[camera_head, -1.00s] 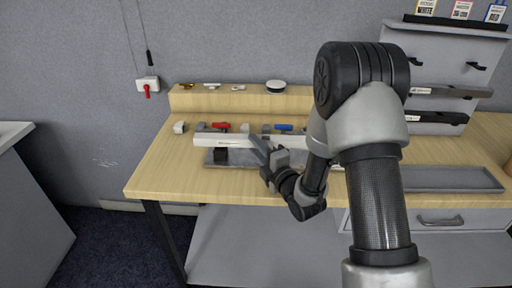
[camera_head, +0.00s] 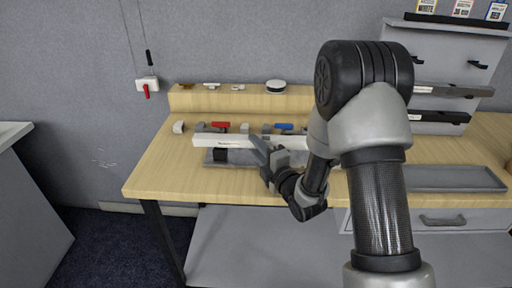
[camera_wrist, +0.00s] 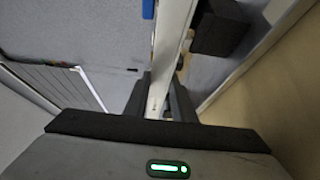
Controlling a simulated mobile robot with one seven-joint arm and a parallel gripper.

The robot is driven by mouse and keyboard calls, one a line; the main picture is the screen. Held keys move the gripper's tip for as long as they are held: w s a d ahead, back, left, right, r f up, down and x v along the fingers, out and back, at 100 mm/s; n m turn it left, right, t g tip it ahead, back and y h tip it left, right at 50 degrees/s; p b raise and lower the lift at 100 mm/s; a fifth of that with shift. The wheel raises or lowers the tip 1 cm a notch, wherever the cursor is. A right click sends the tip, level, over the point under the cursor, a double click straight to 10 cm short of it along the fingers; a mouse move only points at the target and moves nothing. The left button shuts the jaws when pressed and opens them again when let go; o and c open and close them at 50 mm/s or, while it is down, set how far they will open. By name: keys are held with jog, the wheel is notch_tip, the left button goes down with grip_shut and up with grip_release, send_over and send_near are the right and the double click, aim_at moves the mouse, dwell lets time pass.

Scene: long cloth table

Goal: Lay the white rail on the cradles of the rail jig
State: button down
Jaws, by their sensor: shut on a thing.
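The white rail (camera_head: 209,141) lies level across the front of the grey rail jig (camera_head: 211,161) in the head view, reaching from the left end toward my arm. My gripper (camera_head: 262,151) is shut on the rail near its middle. In the wrist view the rail (camera_wrist: 168,65) runs between the fingers of my gripper (camera_wrist: 160,100). A black block (camera_wrist: 219,27) of the jig stands beside the rail there. Whether the rail touches the cradles cannot be told. My arm hides the rail's right part and the jig's right part.
A red-handled clamp (camera_head: 219,125) and a blue-handled clamp (camera_head: 284,127) are behind the rail. A small white piece (camera_head: 179,127) lies on the table at left. A grey tray (camera_head: 453,178) lies at right. A round white-and-dark object (camera_head: 276,86) sits on the back ledge.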

jog(key=shift+f+b, duration=0.55)
jog(key=shift+b, duration=0.1)
jog(key=c, duration=1.4)
grip_release()
jog(key=shift+s, duration=0.1)
jog(key=v, duration=1.1)
jog(key=shift+s+d, duration=0.1)
jog(key=shift+d, duration=0.05)
jog(key=shift+s+d+r+p, duration=0.25)
jog(key=shift+s+r+p, duration=0.25)
jog(key=shift+p, duration=0.4)
jog(key=p+v, duration=0.2)
jog(key=p, duration=0.1)
jog(key=shift+s+d+f+p, duration=0.2)
jog(key=shift+s+p, duration=0.1)
jog(key=shift+p, duration=0.1)
jog(key=shift+p+v, duration=0.85)
jog(key=shift+v, duration=0.15)
